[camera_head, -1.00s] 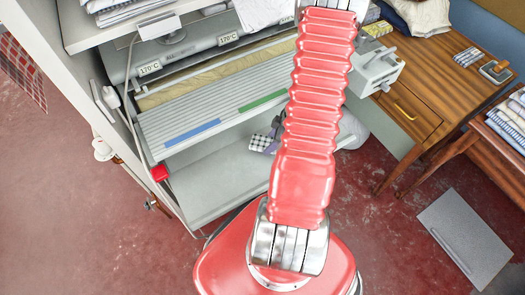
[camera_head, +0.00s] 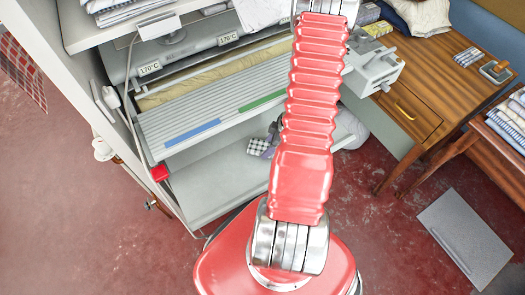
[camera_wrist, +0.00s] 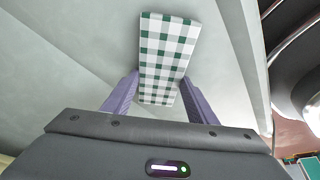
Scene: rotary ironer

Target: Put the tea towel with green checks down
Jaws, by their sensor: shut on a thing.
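The tea towel with green checks (camera_wrist: 165,55) is folded into a flat strip and held between the two purple fingers of my gripper (camera_wrist: 158,95). In the head view the towel (camera_head: 258,146) shows as a small checked patch left of my arm, over the pale lower tray (camera_head: 205,185) of the ironer. My gripper (camera_head: 269,150) is mostly hidden behind my arm there. In the wrist view a pale smooth surface lies behind the towel; I cannot tell whether the towel touches it.
Above the tray is a slatted shelf (camera_head: 215,112) with a blue and a green strip. A red knob (camera_head: 159,173) hangs by the ironer's left side panel. A wooden desk (camera_head: 425,85) stands at right. The tray's left part is clear.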

